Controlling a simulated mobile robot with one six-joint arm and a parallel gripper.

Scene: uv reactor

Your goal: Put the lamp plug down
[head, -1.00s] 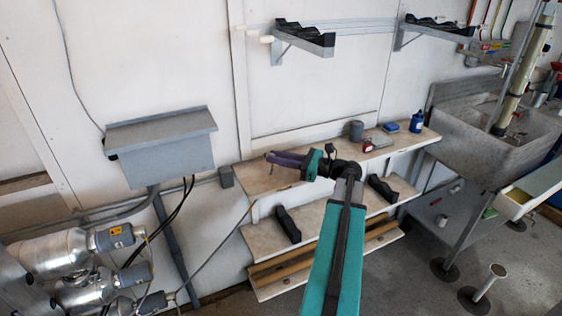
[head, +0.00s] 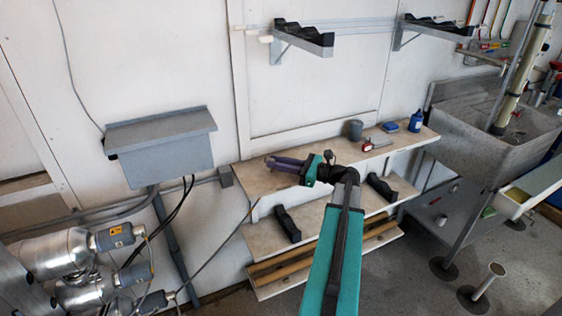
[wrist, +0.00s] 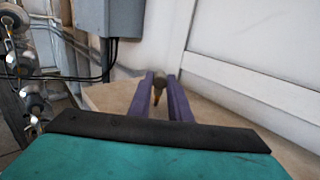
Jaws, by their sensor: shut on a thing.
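The lamp plug (wrist: 158,86) is a small grey-brown piece with an orange tapered lower end. In the wrist view it sits between the purple fingers of my gripper (wrist: 162,99), which is shut on it. In the head view my gripper (head: 278,163) is over the left part of the top wooden shelf (head: 262,181), fingers pointing left. The plug is too small to make out clearly there. I cannot tell whether it touches the shelf.
A grey cup (head: 355,130), a red-and-silver tool (head: 367,146), a blue box (head: 390,126) and a blue bottle (head: 416,121) stand to the right on the top shelf. A grey wall box (head: 160,150) and silver cylinders (head: 62,254) are at left. The shelf's left end looks clear.

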